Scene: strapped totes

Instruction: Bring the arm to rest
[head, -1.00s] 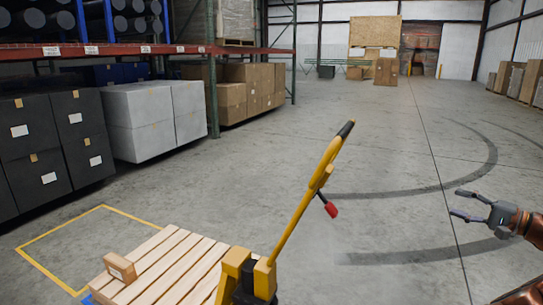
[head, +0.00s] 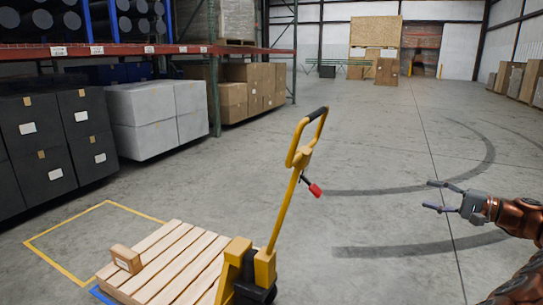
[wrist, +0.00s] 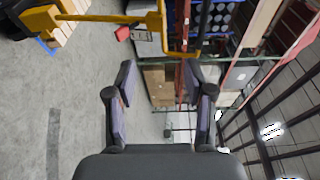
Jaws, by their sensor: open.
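My gripper (head: 437,196) is at the right of the head view, held out in the air over bare floor. Its two fingers are apart with nothing between them. In the wrist view my gripper (wrist: 163,85) also shows open and empty. My arm comes in from the right edge of the head view. The yellow pallet jack (head: 283,208) stands left of my gripper, with a gap between them. Its handle, with a red grip on a side lever, also shows at the top of the wrist view (wrist: 105,18).
Racks with dark boxes (head: 40,152) and white boxes (head: 158,120) line the left. The floor (head: 380,130) ahead is open.

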